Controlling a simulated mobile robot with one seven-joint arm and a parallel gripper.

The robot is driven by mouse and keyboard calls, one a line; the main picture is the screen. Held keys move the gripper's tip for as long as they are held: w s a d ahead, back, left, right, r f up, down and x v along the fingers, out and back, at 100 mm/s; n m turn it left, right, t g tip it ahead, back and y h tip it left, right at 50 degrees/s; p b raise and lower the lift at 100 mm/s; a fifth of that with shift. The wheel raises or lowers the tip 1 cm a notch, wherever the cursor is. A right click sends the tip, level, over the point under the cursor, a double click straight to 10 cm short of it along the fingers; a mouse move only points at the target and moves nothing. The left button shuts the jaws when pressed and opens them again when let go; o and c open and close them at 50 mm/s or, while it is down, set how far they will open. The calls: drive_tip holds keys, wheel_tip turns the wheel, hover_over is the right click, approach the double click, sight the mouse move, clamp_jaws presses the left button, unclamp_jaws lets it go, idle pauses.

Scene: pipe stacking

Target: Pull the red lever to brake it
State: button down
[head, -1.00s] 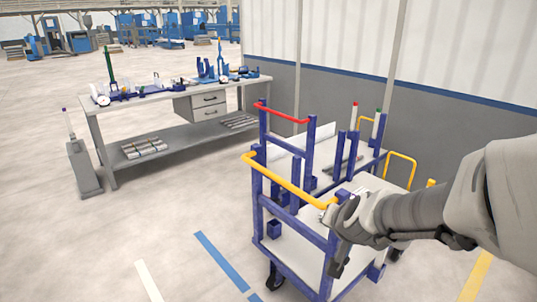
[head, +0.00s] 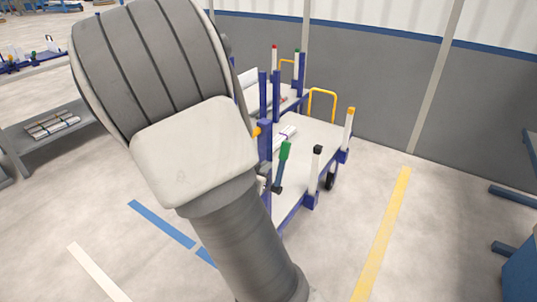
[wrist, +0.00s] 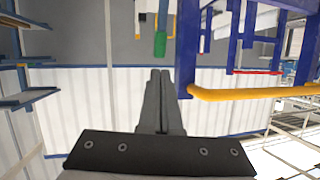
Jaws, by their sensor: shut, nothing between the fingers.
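No part plainly reads as a red lever. In the head view a post with a red top (head: 275,48) stands upright on the far cart, beside a post with a green top. In the wrist view a red bar (wrist: 256,72) shows at the right, beyond the blue frame and apart from my gripper. My gripper (wrist: 160,73) is shut and empty. Its tips are just below a green-ended post (wrist: 160,43) in the picture and left of a yellow handle (wrist: 250,93). In the head view my arm hides most of my gripper and the near cart's left side.
A shelf (head: 50,140) is at left. The floor right of the cart is clear, with a yellow line (head: 385,225).

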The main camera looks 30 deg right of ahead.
sight(284, 151)
drive_tip(key=shift+d, duration=0.1)
drive_tip(key=b+x, duration=0.4)
drive_tip(key=x, duration=0.8)
drive_tip(key=shift+w+d+f, duration=0.15)
drive_tip(key=shift+w+d+f+b, duration=0.15)
drive_tip(key=shift+w+d+b, duration=0.3)
drive_tip(key=shift+d, duration=0.1)
